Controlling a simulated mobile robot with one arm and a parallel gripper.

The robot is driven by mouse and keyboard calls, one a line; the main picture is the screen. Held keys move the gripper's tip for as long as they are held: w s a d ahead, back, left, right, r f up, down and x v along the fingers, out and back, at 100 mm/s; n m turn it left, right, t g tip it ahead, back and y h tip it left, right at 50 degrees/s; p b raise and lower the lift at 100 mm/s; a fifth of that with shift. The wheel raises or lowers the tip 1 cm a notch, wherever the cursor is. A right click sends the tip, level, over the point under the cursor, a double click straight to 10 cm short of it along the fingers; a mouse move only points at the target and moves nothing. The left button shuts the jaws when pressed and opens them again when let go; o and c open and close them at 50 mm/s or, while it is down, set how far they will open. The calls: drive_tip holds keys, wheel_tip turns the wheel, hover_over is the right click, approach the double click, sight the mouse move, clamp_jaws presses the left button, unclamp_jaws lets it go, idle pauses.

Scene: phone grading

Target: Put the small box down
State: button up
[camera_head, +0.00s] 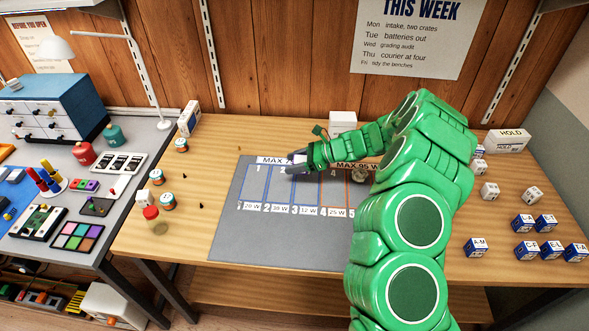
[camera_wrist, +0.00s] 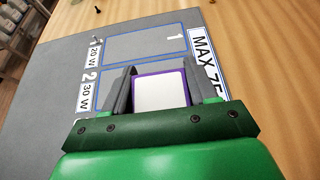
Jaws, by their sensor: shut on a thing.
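My gripper (camera_head: 296,161) is over the upper part of the grey mat (camera_head: 226,232), near slots 2 and 3. In the wrist view, the dark fingers of my gripper (camera_wrist: 158,76) are shut on a small box (camera_wrist: 160,91) with a white face and purple edges. The box shows over the area of slot 2, with the number of that slot's label (camera_wrist: 91,76) to its left. I cannot tell whether the box touches the mat. In the head view the box is mostly hidden by the fingers.
Slot 1 (camera_wrist: 145,45) looks empty. A "MAX 95 W" label (camera_head: 357,167) is partly behind my arm. Blue-and-white boxes (camera_head: 475,246) and a HOLD box (camera_head: 506,141) are at the right.

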drive_tip(key=shift+w+f, duration=0.15)
drive_tip(key=shift+f, duration=1.5)
drive_tip(key=shift+f, duration=0.2)
drive_tip(key=o, duration=1.1)
drive_tip(key=shift+r, duration=0.1)
drive_tip(key=shift+d+r, duration=0.1)
drive_tip(key=shift+r, duration=0.05)
drive_tip(key=v, duration=1.1)
drive_tip(key=shift+d+r, duration=0.2)
drive_tip(key=shift+d, duration=0.15)
